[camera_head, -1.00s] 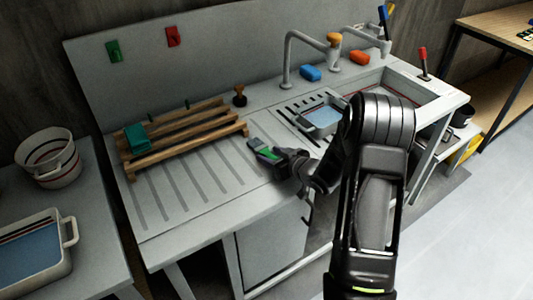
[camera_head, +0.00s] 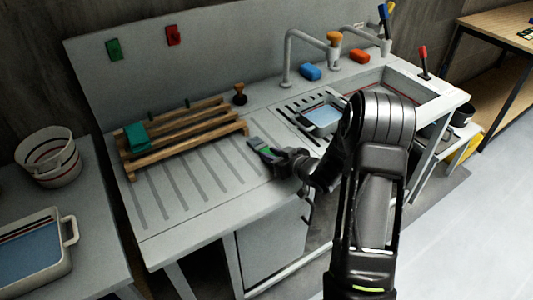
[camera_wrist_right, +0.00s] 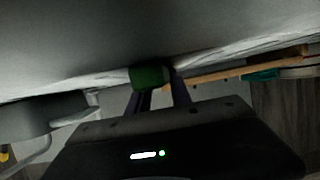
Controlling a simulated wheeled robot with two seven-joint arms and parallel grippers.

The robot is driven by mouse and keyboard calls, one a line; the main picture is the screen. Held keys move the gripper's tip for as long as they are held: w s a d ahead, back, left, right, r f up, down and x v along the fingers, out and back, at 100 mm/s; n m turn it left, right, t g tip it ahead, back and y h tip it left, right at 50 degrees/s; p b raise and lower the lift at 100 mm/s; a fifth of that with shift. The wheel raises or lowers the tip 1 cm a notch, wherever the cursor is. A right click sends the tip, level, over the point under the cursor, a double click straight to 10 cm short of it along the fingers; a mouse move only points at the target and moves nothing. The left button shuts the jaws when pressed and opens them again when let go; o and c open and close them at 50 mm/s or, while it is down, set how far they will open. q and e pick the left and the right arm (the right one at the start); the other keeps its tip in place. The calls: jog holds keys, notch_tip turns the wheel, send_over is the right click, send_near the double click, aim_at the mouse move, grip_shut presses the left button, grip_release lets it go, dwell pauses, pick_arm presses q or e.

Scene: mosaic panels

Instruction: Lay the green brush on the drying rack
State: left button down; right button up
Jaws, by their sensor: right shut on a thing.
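My right gripper (camera_head: 262,147) is low over the front right of the grooved drainboard, to the right of the wooden drying rack (camera_head: 187,133). It is shut on a small green thing that looks like the green brush (camera_wrist_right: 150,77), held between the two fingers in the right wrist view. The brush's full shape is mostly hidden by the fingers. The rack has several wooden bars, and a teal folded item (camera_head: 136,137) lies on its left end. The rest of the rack is bare. My left gripper is not in view.
A wooden-handled stamp-like tool (camera_head: 239,95) stands behind the rack's right end. The drainboard (camera_head: 200,185) before the rack is clear.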

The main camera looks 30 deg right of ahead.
aim_at(272, 153)
grip_shut()
notch_tip(272, 153, up, 10)
dwell(0.6)
dwell(0.8)
jog(key=a, duration=0.4)
jog(key=w+a+f+m+h, duration=0.1)
jog(key=a, duration=0.3)
jog(key=w+a+f+m+h, duration=0.1)
jog(key=a, duration=0.3)
jog(key=shift+a+f, duration=0.2)
jog(key=shift+a, duration=0.1)
jog(key=a+n+y, duration=0.1)
jog(key=a, duration=0.9)
jog(key=shift+a+r, duration=0.35)
jog(key=shift+r, duration=0.05)
